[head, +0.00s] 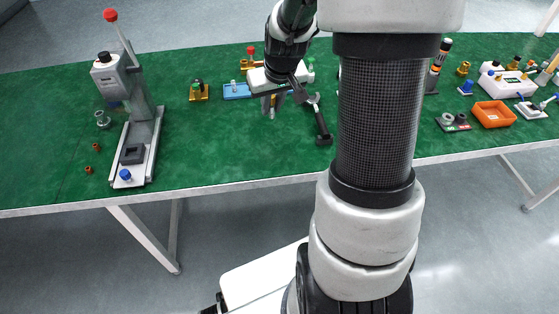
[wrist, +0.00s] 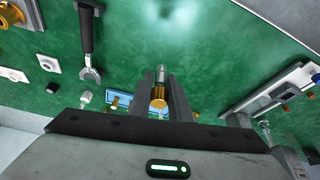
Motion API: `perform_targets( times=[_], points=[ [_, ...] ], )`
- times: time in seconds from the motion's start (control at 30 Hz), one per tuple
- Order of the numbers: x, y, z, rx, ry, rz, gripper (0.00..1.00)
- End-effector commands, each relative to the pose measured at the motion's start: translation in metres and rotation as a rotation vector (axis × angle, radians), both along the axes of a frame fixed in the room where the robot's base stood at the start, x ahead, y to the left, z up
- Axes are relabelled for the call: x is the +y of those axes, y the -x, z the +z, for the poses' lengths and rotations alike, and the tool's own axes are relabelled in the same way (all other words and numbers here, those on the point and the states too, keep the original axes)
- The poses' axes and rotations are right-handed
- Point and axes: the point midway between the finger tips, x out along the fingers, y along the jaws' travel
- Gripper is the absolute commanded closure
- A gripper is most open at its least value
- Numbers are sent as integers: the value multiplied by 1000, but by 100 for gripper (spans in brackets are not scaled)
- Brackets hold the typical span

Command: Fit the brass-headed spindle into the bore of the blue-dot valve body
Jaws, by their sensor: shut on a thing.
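My gripper (head: 272,100) is over the middle of the green table, pointing down. In the wrist view my gripper (wrist: 161,82) is shut on the brass-headed spindle (wrist: 158,102). The spindle's brass head is towards the palm and its grey shaft points out past the fingertips. In the head view the spindle is small and partly hidden by the fingers. I cannot make out a blue dot on any valve body. A brass fitting with a dark top (head: 199,92) stands left of the gripper, and a red-topped one (head: 250,54) stands behind it.
A blue tray (head: 234,91) lies just left of the gripper. A wrench (head: 321,122) lies close on its right. A lever press (head: 138,140) stands at the left. An orange bin (head: 493,114) is at the right. The front middle of the table is clear.

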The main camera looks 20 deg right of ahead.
Motion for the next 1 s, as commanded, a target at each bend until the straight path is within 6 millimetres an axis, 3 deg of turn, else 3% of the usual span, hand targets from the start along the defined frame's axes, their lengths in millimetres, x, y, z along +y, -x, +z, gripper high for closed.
perform_targets(
  times=[0.03, 0.23, 0.57, 0.83, 1.0],
  points=[
    [-12, -3, -18, -4, -1, -10, 100],
    [-32, -7, -22, -5, -3, -15, 100],
    [-34, -7, -20, -4, -4, -13, 100],
    [-33, -6, -60, -1, -5, -13, 100],
    [-33, -7, -73, -3, -4, -12, 100]
  ],
)
